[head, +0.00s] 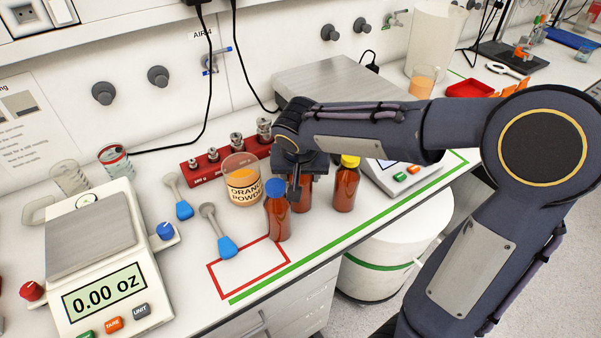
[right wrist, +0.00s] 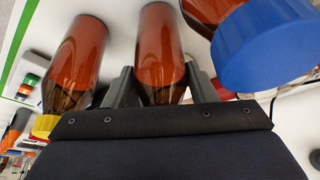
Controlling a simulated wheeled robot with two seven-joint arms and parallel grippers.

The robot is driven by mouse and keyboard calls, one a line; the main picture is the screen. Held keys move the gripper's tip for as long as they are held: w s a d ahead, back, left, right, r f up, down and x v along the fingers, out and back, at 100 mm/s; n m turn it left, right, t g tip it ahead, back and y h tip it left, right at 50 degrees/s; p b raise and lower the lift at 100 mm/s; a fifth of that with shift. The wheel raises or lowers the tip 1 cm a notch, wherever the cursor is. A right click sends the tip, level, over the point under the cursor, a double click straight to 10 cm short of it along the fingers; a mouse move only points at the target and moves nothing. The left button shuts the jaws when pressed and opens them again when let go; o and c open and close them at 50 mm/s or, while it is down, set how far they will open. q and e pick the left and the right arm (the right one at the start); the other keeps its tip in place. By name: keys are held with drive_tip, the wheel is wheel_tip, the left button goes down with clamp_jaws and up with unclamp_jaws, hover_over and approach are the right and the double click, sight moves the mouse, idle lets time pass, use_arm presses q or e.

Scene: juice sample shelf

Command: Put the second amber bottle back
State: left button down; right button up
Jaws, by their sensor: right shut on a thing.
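Three amber bottles stand in a row on the white bench. The blue-capped bottle (head: 279,222) is at the left, its base at the upper right corner of the red outlined rectangle (head: 214,281). The yellow-capped bottle (head: 345,191) is at the right. The middle amber bottle (head: 304,195) is partly hidden behind my right gripper (head: 300,180), and its cap is hidden. In the right wrist view my gripper's fingers (right wrist: 160,88) are on both sides of the middle bottle (right wrist: 160,50), shut on it. The left gripper is out of view.
An orange powder beaker (head: 243,184) stands close behind the blue-capped bottle. Blue-handled scoops (head: 226,247) lie to its left, and a scale (head: 95,265) reads 0.00 oz. A green line (head: 310,258) runs along the bench's front edge. The red rectangle's interior is mostly clear.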

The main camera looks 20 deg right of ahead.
drive_tip(key=shift+f, duration=0.15)
drive_tip(key=o, duration=1.2)
drive_tip(key=shift+o, duration=0.2)
drive_tip(key=v, duration=1.2)
drive_tip(key=s+f+n+y, duration=0.1)
drive_tip(key=s+f+y, duration=0.2)
drive_tip(key=s, duration=0.6)
drive_tip(key=s+f+n+t+y, duration=0.1)
drive_tip(key=s+f+n+y, duration=0.1)
drive_tip(key=s+f, duration=0.4)
drive_tip(key=s, duration=0.3)
drive_tip(key=shift+d+f+t+y, duration=0.3)
drive_tip(key=shift+f+y, duration=0.1)
